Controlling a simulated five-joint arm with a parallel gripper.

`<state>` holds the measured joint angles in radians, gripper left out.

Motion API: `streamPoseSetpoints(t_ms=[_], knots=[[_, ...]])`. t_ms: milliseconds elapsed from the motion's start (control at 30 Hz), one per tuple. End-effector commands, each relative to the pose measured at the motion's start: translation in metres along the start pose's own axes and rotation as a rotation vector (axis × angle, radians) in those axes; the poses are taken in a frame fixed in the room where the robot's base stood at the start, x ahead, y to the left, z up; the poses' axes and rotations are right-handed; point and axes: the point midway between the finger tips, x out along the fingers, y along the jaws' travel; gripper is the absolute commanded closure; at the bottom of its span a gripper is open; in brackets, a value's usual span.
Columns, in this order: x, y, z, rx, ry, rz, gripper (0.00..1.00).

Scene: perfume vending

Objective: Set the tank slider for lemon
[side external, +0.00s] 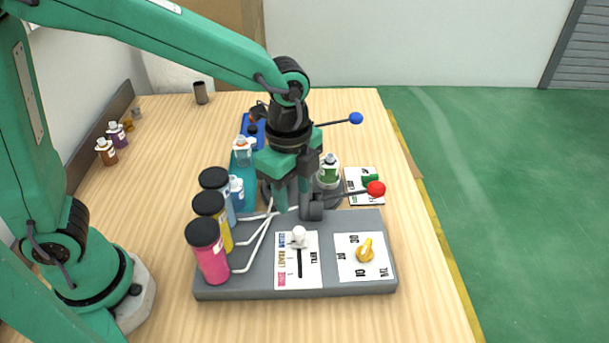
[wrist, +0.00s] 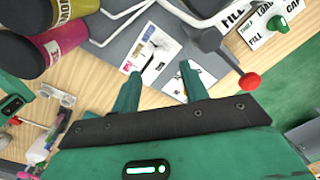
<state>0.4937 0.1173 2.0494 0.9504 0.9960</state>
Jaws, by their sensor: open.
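The tank slider has a white knob (side external: 299,236) standing near the far end of a dark slot. The slot is on a white label plate (side external: 283,279), which also shows in the wrist view (wrist: 152,50). Blue, yellow and pink marks run along the plate's left edge; their words are too small to read surely. Blue, yellow (side external: 213,222) and pink (side external: 208,252) tanks stand left of it, with black lids. My gripper (side external: 293,212) is open and empty, fingers pointing down above and behind the knob. It also shows in the wrist view (wrist: 158,70).
An orange dial (side external: 366,250) sits right of the slider on the grey base (side external: 220,291). A red-ended lever (side external: 376,188) and a blue-ended lever (side external: 356,118) stick out right of my gripper. White tubes (side external: 255,248) run from the tanks. Bottles stand behind.

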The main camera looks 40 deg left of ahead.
Motion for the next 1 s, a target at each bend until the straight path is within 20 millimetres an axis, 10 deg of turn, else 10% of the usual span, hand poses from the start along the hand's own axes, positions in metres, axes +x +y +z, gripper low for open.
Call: streamPoseSetpoints(t_ms=[1000], knots=[[0.067,0.002,-0.011,0.081,-0.015,0.025,0.56]])
